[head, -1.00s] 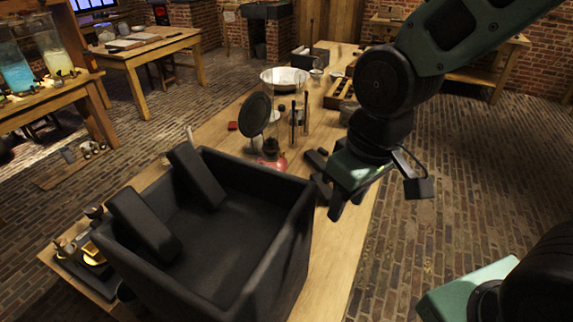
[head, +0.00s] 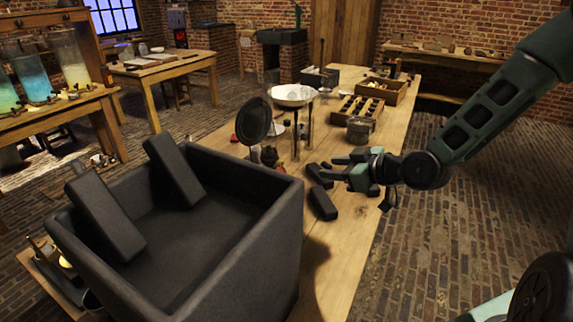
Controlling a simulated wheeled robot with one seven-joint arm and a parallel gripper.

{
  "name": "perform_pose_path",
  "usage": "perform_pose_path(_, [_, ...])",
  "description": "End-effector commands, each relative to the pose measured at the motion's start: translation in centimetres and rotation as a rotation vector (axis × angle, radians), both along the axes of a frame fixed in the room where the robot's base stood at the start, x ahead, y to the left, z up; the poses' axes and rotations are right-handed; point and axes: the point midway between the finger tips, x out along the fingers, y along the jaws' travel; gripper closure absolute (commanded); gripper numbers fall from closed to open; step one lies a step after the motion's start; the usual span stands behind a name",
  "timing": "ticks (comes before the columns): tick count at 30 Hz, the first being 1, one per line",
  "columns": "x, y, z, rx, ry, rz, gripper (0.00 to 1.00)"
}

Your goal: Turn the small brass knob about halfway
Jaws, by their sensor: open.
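I cannot make out the small brass knob in the head view. A small red-based object with a dark top (head: 270,158), perhaps a lamp, stands on the long table behind the black bin and is partly hidden by its rim; any knob on it is too small to see. My gripper (head: 336,168) is over the right part of the table, to the right of that object and apart from it. Its fingers point left and are open, with nothing seen between them.
The large black bin (head: 215,255) with padded blocks fills the near table. Dark blocks (head: 322,204) lie just below my gripper. A round dark disc (head: 253,121), a white bowl on a stand (head: 293,95), a metal pot (head: 359,130) and a wooden tray (head: 375,108) stand farther back.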

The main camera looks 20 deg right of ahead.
Motion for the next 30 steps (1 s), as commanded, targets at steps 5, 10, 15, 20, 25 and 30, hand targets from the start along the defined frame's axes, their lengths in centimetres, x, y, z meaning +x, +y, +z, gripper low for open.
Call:
perform_pose_path(5, [1.3, 0.6, -0.1, 0.010, -0.021, 0.000, 0.59])
perform_pose_path(10, [3.7, 2.1, -1.3, 0.011, -0.018, 0.001, 0.59])
perform_pose_path(15, [6.6, 3.7, -2.7, 0.010, -0.016, 0.000, 0.59])
perform_pose_path(20, [9.3, 5.3, -4.0, 0.011, -0.015, -0.001, 0.59])
perform_pose_path(25, [11.8, 6.7, -5.2, 0.009, -0.015, -0.001, 0.59])
perform_pose_path(30, [13.4, 7.5, -5.9, 0.009, -0.015, -0.002, 0.59])
